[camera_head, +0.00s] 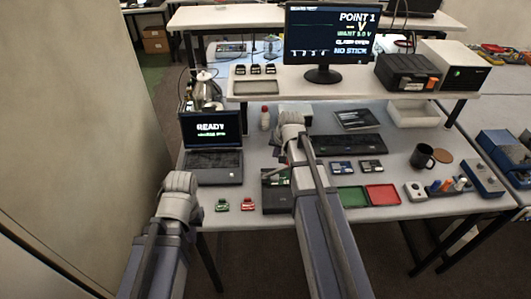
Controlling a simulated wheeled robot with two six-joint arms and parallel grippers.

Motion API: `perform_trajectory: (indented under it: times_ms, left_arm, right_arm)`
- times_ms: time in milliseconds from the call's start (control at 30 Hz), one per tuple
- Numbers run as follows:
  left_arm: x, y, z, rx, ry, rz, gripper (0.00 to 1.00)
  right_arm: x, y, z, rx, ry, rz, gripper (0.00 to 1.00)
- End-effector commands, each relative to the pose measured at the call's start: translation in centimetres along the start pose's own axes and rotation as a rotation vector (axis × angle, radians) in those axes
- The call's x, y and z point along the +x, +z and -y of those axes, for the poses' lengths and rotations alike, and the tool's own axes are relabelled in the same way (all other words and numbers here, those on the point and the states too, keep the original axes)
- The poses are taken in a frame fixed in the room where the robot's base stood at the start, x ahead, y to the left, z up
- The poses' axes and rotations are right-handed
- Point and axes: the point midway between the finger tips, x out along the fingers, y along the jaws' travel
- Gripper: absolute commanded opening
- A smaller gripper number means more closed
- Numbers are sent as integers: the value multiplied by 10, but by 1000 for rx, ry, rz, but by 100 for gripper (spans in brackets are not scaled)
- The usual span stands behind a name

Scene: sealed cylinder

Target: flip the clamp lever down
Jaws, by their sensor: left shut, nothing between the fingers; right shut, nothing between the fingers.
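I cannot make out a clamp lever for certain in the head view. A dark device (275,198) with a small green patch lies on the table, partly hidden by my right arm. My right gripper (290,122) is over the middle of the table, left of the keyboard; it is shut and empty. My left gripper (179,182) is at the table's front left, below the laptop; it is shut and empty. The fingertips of both are hard to see. A silvery vessel (204,88) stands behind the laptop, its details too small to read.
A laptop (212,155) reads READY. A monitor (327,45) stands on the raised shelf (300,90). Small green (222,205) and red (248,204) parts lie near the front edge. Green (352,197) and red (382,194) trays and a mug (424,157) are to the right.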

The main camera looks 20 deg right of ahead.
Motion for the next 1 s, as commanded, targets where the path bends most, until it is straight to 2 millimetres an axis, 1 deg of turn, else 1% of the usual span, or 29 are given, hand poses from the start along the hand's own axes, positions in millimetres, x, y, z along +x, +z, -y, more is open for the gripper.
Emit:
perform_trajectory:
  times_ms: [33,100,267,500,700,800,1000]
  left_arm:
    - [9,0,-1,1,0,0,0]
    - [17,-1,-2,3,-1,0,0]
    - [40,-2,-4,7,-1,0,0]
    - [86,-5,-8,11,-2,0,0]
    - [124,-7,-11,10,-2,0,0]
    - [140,-8,-13,10,-2,0,0]
    - [154,-9,-14,9,-2,0,0]
  right_arm:
    - [5,0,-12,24,-41,7,0]
    - [9,-1,-22,48,-100,19,0]
    - [20,-2,-43,102,-239,46,0]
    - [39,-1,-72,181,-444,88,0]
    - [53,1,-90,238,-591,117,0]
    - [59,2,-96,260,-650,129,0]
    - [64,4,-103,274,-691,138,0]
